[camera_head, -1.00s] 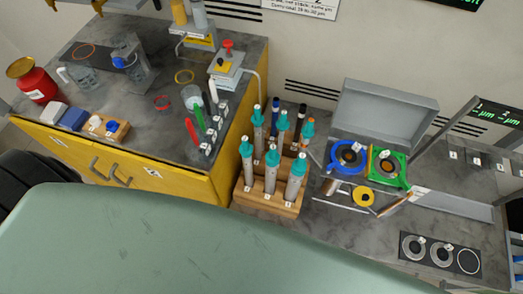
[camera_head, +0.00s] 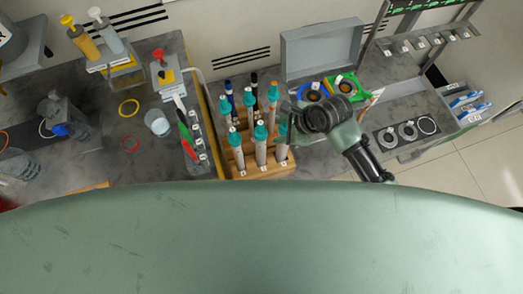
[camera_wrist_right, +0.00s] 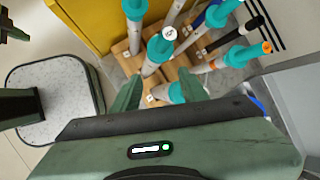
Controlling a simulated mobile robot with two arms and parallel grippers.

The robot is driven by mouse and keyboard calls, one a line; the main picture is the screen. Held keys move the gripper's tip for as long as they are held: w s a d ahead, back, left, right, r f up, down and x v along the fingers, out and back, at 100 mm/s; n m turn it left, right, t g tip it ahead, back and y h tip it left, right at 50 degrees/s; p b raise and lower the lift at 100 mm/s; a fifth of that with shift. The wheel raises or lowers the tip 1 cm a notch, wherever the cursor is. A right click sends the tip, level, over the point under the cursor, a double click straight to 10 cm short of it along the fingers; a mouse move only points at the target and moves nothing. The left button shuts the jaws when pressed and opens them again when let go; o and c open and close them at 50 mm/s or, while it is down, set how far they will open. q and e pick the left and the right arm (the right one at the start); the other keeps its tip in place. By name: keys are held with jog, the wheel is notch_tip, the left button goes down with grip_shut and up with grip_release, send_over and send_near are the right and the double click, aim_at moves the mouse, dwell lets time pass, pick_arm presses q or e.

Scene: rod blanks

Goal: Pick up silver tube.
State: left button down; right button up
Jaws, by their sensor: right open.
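Several silver tubes with teal caps stand upright in a wooden rack (camera_head: 268,172). One silver tube (camera_head: 261,153) is in the front row. In the right wrist view, a silver tube (camera_wrist_right: 135,38) and others stand just beyond the fingers. A teal cap (camera_wrist_right: 176,92) shows low between the fingertips, its tube mostly hidden by my gripper. My right gripper (camera_wrist_right: 158,88) is open and empty, with its fingers pointing toward the rack. In the head view it is at the rack's right side, partly hidden by its own wrist. My left gripper is not in view.
A dark blue rod (camera_head: 229,95) and a black rod (camera_head: 254,80) stand in the back row. Right of the rack are a grey open case (camera_head: 322,50), a blue ring (camera_head: 313,92) and a green holder (camera_head: 347,85).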

aim_at(261, 125)
notch_tip(261, 125, up, 4)
jog(key=w+a+m, duration=0.1)
jog(key=a+m, duration=0.2)
jog(key=m, duration=0.2)
jog(key=shift+y, duration=0.3)
jog(key=p+x, duration=0.1)
jog(key=x, duration=0.6)
jog(key=shift+f, duration=0.2)
grip_shut()
jog(key=shift+d, duration=0.1)
dwell(0.4)
